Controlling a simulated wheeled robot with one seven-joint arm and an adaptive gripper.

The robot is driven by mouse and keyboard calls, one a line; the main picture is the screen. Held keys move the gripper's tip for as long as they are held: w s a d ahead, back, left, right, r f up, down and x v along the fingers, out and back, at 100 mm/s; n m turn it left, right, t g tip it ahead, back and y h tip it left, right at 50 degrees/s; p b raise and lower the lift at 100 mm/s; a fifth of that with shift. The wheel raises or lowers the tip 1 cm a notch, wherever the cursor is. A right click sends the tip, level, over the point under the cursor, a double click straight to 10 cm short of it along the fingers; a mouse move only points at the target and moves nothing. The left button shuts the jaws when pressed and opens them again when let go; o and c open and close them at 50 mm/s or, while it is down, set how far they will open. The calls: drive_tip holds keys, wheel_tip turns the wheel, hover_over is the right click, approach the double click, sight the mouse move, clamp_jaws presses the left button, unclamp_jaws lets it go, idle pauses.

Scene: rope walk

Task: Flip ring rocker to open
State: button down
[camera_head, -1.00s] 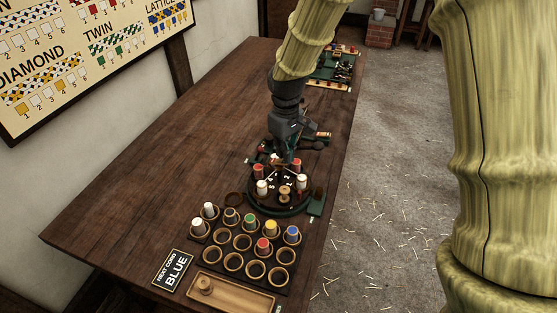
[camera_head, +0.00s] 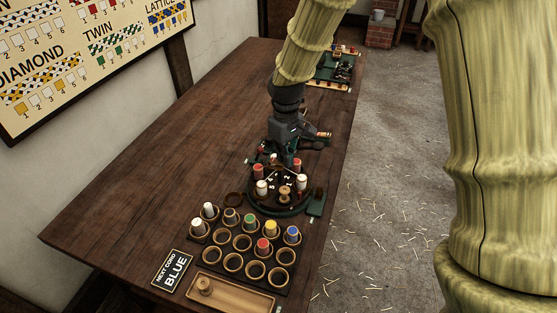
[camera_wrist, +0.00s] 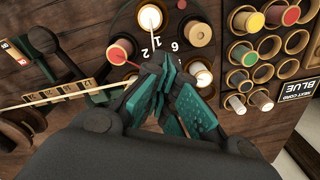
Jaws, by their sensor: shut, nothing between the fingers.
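A round dark numbered disc (camera_head: 270,206) with a green rim stands on the table and carries red, white and wooden bobbins. A green tab with a dark piece (camera_head: 316,205) sits at its right edge; I cannot tell whether this is the ring rocker or which way it is set. In the wrist view, a red bobbin (camera_wrist: 121,50) and a white bobbin (camera_wrist: 201,76) flank the fingers.
A cup rack (camera_head: 213,238) with several coloured bobbins stands in front of the disc, beside a wooden tray (camera_head: 238,294) and a sign (camera_head: 173,270) reading BLUE. More gear (camera_head: 333,68) sits at the table's far end. The table's left side is clear.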

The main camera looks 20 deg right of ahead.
wheel_tip(320, 180, up, 8)
drive_tip(key=p, duration=0.6)
drive_tip(key=shift+p, duration=0.4)
drive_tip(key=shift+r, duration=0.1)
idle(0.5)
